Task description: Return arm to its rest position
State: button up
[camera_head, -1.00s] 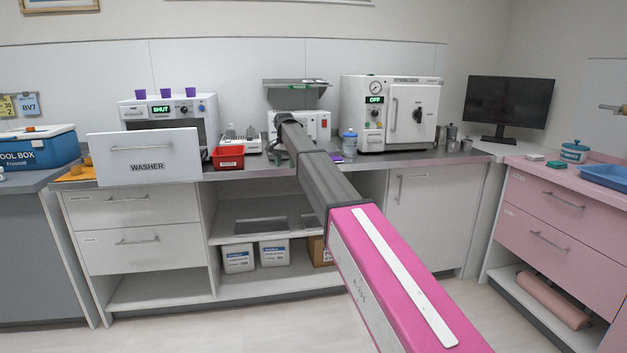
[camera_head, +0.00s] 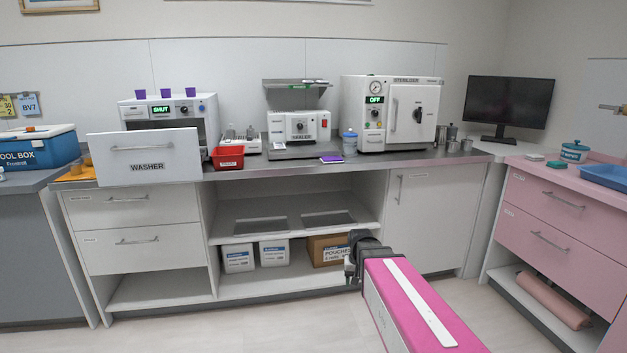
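My arm (camera_head: 415,308) shows as a pink link with a white strip at the lower right of the head view. It is pulled back and low, in front of the counter. Its dark end, with my gripper (camera_head: 350,270), is beside the right end of the open lower shelf, near a brown pouches box. The fingers are small and dark, and I cannot tell whether they are open or shut. I see nothing clearly held.
The steel counter (camera_head: 420,156) carries a washer with its white front (camera_head: 145,157) lowered, a red tray (camera_head: 228,157), a sealer (camera_head: 298,127), a purple packet (camera_head: 332,159) and a sterilizer (camera_head: 392,113). Pink drawers (camera_head: 560,200) stand at right. The floor at left front is clear.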

jog(key=s+d+f, duration=0.2)
jog(key=s+d, duration=0.1)
jog(key=s, duration=0.7)
jog(key=shift+d+f+n, duration=0.3)
jog(key=shift+f+n, duration=0.1)
